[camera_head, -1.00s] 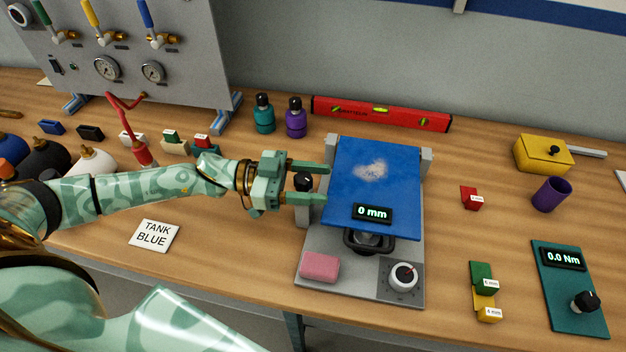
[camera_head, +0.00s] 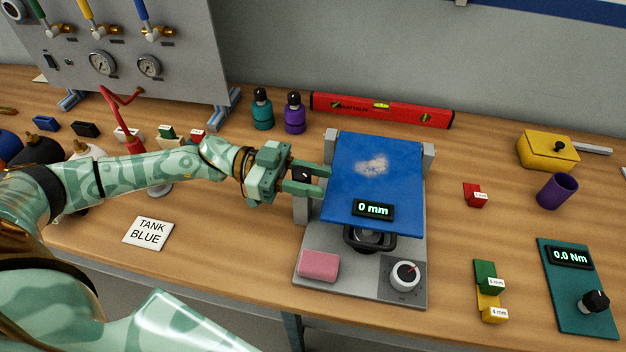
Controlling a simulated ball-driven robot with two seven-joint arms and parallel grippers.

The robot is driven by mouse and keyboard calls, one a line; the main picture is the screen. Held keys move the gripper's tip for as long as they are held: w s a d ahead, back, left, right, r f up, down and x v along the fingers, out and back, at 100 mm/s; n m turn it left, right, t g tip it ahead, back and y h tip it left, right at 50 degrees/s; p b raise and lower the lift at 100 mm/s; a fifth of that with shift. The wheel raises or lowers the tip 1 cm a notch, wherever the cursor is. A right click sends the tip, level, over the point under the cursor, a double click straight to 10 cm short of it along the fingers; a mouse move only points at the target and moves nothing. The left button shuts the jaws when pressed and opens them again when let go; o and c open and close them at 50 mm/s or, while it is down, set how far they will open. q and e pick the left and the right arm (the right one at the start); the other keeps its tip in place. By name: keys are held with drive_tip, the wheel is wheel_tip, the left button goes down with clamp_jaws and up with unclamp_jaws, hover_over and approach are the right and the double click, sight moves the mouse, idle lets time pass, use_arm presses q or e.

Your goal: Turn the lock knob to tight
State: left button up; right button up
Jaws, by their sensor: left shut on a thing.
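A dark lock knob (camera_head: 303,174) sits at the left side of the fixture, beside the raised blue plate (camera_head: 375,165). My left gripper (camera_head: 312,180) reaches in from the left and is shut on this knob, one finger on its far side and one on its near side. The fingers hide part of the knob, and I cannot read any tight mark on it. My right gripper is out of view.
A pink block (camera_head: 319,265) lies on the base's front left. A teal panel (camera_head: 583,317) at right shows 0.0 Nm. Red (camera_head: 474,195) and green (camera_head: 486,277) labelled blocks lie between. Bottles and a red level (camera_head: 380,110) stand behind.

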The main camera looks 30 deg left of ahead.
use_arm(q)
drive_tip(key=m+g+y+b, duration=0.1)
drive_tip(key=m+g+b, duration=0.2)
drive_tip(key=g+b, duration=0.1)
drive_tip(key=m+g+y+b, duration=0.1)
drive_tip(key=m+g+b, duration=0.2)
drive_tip(key=g+b, duration=0.1)
drive_tip(key=s+m+g+y+b, duration=0.1)
drive_tip(key=m+g+b, duration=0.2)
drive_tip(key=g+b, duration=0.1)
drive_tip(key=shift+a+f+g+b, duration=0.15)
drive_tip(key=shift+f+g+b, duration=0.2)
drive_tip(key=shift+g, duration=0.45)
drive_tip(key=shift+s+r+m+g+y+b, duration=0.25)
drive_tip(key=shift+m+g+y+b, duration=0.35)
drive_tip(key=shift+b, duration=0.3)
drive_tip(key=shift+a+r, duration=0.1)
drive_tip(key=shift+r, duration=0.05)
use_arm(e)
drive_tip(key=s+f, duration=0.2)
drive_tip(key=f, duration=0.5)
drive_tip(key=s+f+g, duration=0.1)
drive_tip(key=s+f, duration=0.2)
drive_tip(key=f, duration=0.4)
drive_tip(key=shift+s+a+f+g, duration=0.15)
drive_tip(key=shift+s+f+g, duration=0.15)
use_arm(q)
drive_tip(key=shift+g, duration=0.3)
drive_tip(key=o, duration=1)
